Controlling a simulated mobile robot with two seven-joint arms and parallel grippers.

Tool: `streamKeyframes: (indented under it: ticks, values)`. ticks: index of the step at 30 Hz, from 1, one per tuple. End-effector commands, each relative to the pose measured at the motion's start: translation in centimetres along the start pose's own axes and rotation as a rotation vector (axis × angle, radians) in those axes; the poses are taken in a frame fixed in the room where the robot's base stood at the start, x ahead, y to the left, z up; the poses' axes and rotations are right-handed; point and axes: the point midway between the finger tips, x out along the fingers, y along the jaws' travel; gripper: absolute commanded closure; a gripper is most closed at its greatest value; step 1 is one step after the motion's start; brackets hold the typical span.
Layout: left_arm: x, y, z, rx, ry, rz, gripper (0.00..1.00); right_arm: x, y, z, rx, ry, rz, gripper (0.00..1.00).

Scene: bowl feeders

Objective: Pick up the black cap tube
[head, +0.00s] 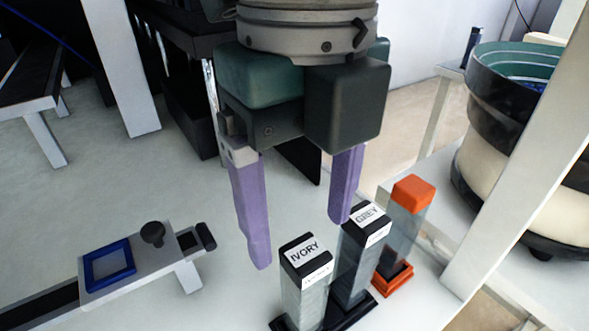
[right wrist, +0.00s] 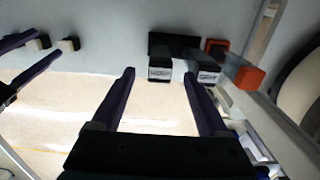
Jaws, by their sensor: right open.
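Two clear tubes with black caps stand upright side by side in a dark base (head: 349,311). One is the IVORY tube (head: 306,285), and behind it to the right is the GREY tube (head: 356,268). In the right wrist view two black caps with white labels (right wrist: 159,68) (right wrist: 208,72) show, too small to read. My right gripper (head: 299,245) is open, its purple fingers pointing down close to the caps in the head view, with nothing held. In the right wrist view its fingers (right wrist: 159,73) frame the left cap, which lies beyond them.
An orange-capped tube (head: 408,211) stands in an orange base (head: 392,280) just right of GREY. A white post (head: 510,170) and a bowl feeder (head: 510,140) are further right. A fixture with a blue frame (head: 110,268) is at left.

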Motion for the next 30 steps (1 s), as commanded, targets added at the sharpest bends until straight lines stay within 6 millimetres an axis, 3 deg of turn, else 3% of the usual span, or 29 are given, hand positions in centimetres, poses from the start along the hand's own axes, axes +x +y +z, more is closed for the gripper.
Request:
streamKeyframes:
  ticks: [15, 24, 30]
  values:
    - [0.7, 0.1, 0.5, 0.002, -0.009, 0.003, 0.50, 6.9, 0.0, -0.2, 0.001, 0.002, 0.002, 0.22]
    - [0.7, 0.1, 0.5, 0.003, -0.009, 0.001, 0.50, 7.5, -0.1, -0.1, 0.000, -0.002, 0.001, 0.22]
    - [0.7, 0.0, 0.5, 0.005, -0.008, -0.001, 0.50, 7.5, -0.1, -0.1, 0.000, -0.002, 0.001, 0.43]
